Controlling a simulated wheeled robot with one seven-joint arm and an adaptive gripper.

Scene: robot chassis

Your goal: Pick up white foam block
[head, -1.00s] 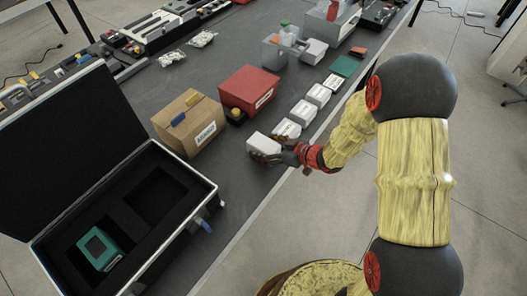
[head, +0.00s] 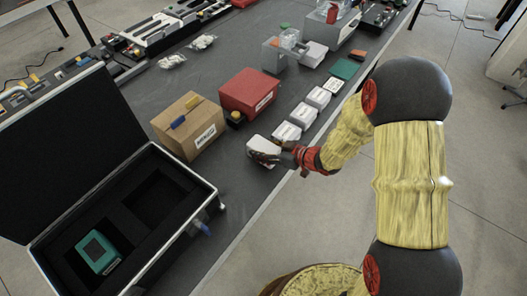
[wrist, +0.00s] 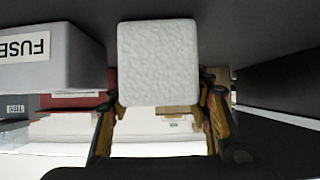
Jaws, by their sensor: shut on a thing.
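The white foam block (head: 263,145) is held at the end of my arm, close to the row of white boxes in the head view. In the wrist view the block (wrist: 158,62) fills the upper middle with its rough white face. My gripper (head: 272,156) is shut on it. In the wrist view the fingers of my gripper (wrist: 160,115) stand on either side of the block's lower part. Whether the block touches the table is hard to tell.
A white box labelled FUSE (wrist: 50,58) is close beside the block in the wrist view. A cardboard box (head: 188,125) and a red box (head: 249,92) stand behind. An open black case (head: 207,190) with a green device (head: 98,253) lies left. Table between case and gripper is clear.

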